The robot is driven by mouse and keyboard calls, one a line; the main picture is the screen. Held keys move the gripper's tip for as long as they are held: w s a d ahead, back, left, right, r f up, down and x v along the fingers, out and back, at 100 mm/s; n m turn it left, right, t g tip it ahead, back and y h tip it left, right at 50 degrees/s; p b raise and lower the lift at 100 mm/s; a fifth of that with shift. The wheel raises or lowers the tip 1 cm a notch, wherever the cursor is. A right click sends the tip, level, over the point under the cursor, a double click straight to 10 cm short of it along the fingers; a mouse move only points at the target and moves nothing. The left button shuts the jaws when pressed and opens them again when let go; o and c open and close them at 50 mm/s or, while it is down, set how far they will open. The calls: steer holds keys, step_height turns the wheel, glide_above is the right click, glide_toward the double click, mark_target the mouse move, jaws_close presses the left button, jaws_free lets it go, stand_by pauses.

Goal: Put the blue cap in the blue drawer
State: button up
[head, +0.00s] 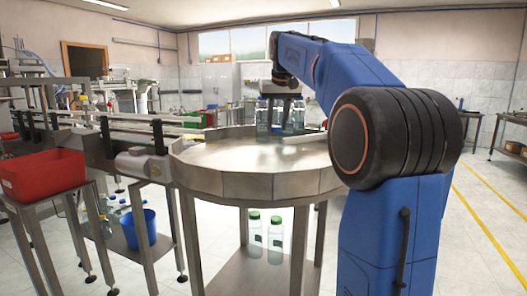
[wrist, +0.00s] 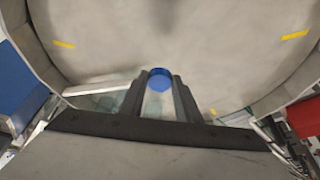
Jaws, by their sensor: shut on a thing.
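My gripper (head: 279,112) hangs over the far side of the round metal table in the head view. In the wrist view, a round blue cap (wrist: 160,73) sits between the dark fingers of my gripper (wrist: 160,88), which are shut on it. A pale, clear shape shows just below the cap, and I cannot tell what it is. The cap cannot be made out in the head view. No blue drawer can be clearly identified. A blue surface (wrist: 22,88) shows at the left edge of the wrist view.
The round table (head: 215,156) has a raised rim, and its near part is bare. Clear bottles (head: 297,115) stand near my gripper. A red bin (head: 42,176) is at the left. A blue bucket (head: 138,230) and green-capped bottles (head: 254,232) sit lower down.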

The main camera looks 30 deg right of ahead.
step_height(320, 180, down, 10)
steer(key=shift+r, duration=0.15)
stand_by(0.4)
steer(key=o, duration=1)
